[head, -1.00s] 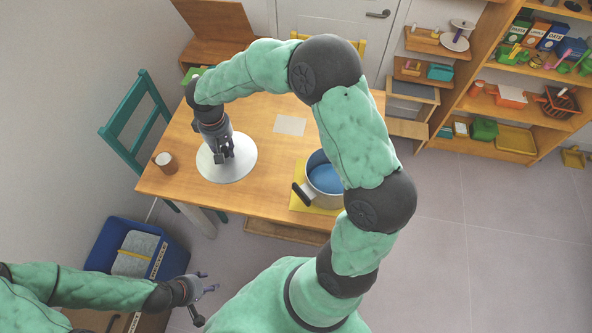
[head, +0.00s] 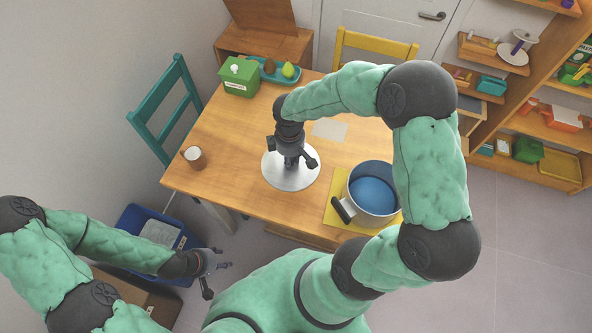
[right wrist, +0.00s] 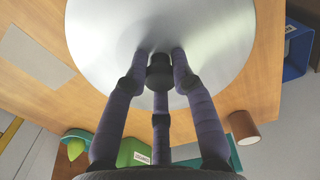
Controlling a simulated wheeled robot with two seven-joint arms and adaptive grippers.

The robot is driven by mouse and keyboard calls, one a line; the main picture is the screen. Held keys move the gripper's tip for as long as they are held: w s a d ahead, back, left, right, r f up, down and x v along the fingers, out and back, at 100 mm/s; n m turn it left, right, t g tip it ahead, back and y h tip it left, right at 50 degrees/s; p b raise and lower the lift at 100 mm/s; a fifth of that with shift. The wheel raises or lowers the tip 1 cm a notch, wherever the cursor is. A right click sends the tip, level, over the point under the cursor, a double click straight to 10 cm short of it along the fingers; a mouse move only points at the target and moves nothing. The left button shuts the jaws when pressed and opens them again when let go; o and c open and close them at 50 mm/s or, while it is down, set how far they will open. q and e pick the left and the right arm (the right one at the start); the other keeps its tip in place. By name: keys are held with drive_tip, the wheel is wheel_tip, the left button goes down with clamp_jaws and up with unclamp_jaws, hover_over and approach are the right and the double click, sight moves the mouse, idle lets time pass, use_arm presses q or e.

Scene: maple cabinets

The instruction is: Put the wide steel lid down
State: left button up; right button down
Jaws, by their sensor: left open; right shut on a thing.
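The wide steel lid (head: 277,178) is a pale round disc over the wooden table, left of the pot. My right gripper (head: 292,165) is above it, shut on its dark knob. In the right wrist view the fingers (right wrist: 160,62) close around the knob, and the lid (right wrist: 100,40) fills the upper middle. The lid looks about level. I cannot tell whether it touches the table or hangs just above it. My left gripper (head: 222,276) is open and empty, low at the left, away from the table.
A steel pot (head: 357,207) with blue inside stands on a yellow mat (head: 334,215). A brown mug (head: 194,157), pale card (head: 329,130), green box (head: 239,76) and teal tray (head: 291,75) are on the table (head: 225,135). Bare wood lies between mug and lid.

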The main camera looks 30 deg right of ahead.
drive_tip(key=shift+f+b, duration=0.95)
drive_tip(key=shift+f, duration=2.35)
drive_tip(key=shift+f, duration=0.15)
drive_tip(key=c, duration=1)
unclamp_jaws()
drive_tip(key=shift+c, duration=0.2)
drive_tip(key=shift+w+r, duration=0.1)
drive_tip(key=shift+r, duration=0.3)
wheel_tip(320, 180, up, 12)
drive_tip(key=p, duration=0.4)
drive_tip(key=shift+f, duration=0.25)
